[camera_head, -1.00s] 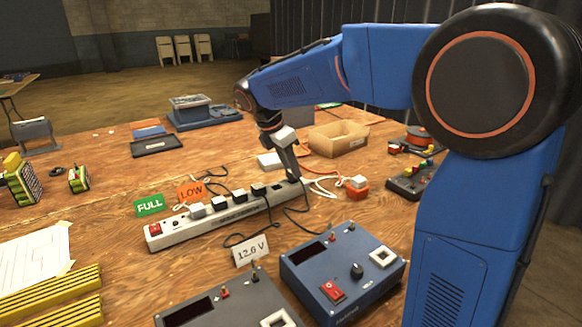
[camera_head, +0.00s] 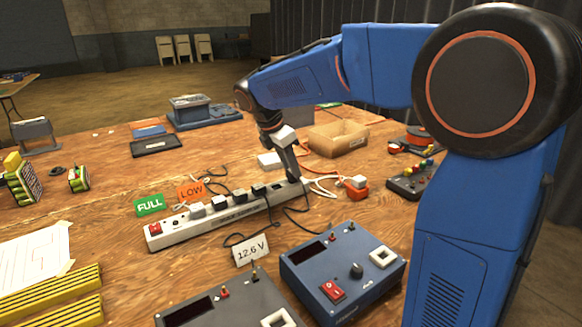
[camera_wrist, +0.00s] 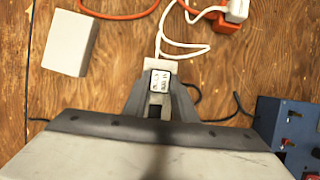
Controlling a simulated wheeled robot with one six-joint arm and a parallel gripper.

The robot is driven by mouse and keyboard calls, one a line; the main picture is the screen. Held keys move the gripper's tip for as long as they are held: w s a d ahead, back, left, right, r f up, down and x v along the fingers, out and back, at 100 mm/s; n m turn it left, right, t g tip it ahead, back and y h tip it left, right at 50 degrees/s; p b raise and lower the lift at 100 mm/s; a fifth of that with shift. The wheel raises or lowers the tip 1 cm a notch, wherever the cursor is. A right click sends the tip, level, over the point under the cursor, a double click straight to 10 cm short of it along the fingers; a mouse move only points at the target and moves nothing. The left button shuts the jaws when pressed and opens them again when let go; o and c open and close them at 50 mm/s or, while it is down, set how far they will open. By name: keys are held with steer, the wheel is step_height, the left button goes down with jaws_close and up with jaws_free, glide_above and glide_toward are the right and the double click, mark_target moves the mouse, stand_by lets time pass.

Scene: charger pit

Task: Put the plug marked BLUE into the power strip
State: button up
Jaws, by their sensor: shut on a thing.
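The white power strip (camera_head: 190,231) lies diagonally on the wooden bench, with a red switch at its left end and several white and black plugs in it. My gripper (camera_head: 294,178) is low at the strip's far right end. I cannot read the label.
An orange block with a white plug (camera_head: 357,183) lies right of the strip. A white box (camera_head: 270,160) and a cardboard tray (camera_head: 338,139) are behind. A blue-grey device (camera_head: 315,268) stands in front. FULL (camera_head: 149,205) and LOW (camera_head: 191,191) cards stand behind the strip.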

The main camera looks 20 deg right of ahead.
steer(key=shift+f, duration=0.65)
stand_by(1.1)
steer(key=o, duration=1.5)
steer(key=shift+r, duration=3.75)
